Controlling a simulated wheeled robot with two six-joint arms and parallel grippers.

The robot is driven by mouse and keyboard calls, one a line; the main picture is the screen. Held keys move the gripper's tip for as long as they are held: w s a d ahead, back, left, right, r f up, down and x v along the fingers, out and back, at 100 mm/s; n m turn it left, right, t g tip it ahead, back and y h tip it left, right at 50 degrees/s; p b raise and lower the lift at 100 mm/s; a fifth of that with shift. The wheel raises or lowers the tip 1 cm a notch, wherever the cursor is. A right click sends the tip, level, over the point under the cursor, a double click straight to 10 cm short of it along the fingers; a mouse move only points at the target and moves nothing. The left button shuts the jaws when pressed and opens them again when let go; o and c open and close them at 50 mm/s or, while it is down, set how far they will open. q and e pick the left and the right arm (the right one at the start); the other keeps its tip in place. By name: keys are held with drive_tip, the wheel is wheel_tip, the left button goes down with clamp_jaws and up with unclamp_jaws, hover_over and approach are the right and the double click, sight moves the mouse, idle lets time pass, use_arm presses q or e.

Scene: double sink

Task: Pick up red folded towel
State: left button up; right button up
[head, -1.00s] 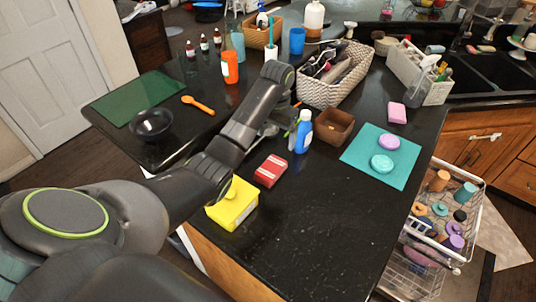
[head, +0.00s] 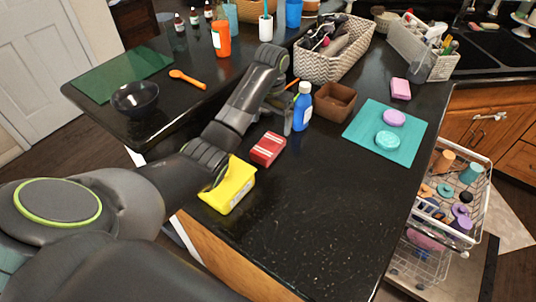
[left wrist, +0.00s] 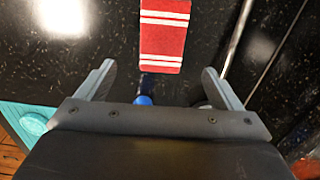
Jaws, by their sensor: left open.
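The red folded towel (head: 268,148) with white stripes lies on the black counter, just right of the yellow box. In the left wrist view the towel (left wrist: 165,35) shows at the top centre, beyond the fingertips and lined up between them. My left gripper (left wrist: 160,82) is open and empty. In the head view my left gripper (head: 287,112) points down over the counter behind the towel, close to the blue bottle, and its fingers are partly hidden. My right gripper is not in view.
A blue bottle (head: 302,107) stands right beside my left gripper. A brown box (head: 334,102), a woven basket (head: 333,68) and a yellow box (head: 230,187) are near. A teal mat (head: 361,129) holds two soap-like discs. The front counter is clear.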

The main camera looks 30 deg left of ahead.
sight(270, 142)
use_arm(q)
wheel_tip(270, 142, down, 4)
drive_tip(key=shift+r+b, duration=0.15)
drive_tip(key=shift+b, duration=0.65)
drive_tip(key=shift+f, duration=0.55)
drive_tip(key=f, duration=0.1)
drive_tip(key=f+p, duration=0.1)
drive_tip(key=f, duration=0.1)
drive_tip(key=shift+s+a+f+p, duration=0.1)
drive_tip(key=shift+s+f+p, duration=0.15)
drive_tip(key=shift+p, duration=0.15)
drive_tip(key=shift+f, duration=0.55)
drive_tip(key=shift+w, duration=0.1)
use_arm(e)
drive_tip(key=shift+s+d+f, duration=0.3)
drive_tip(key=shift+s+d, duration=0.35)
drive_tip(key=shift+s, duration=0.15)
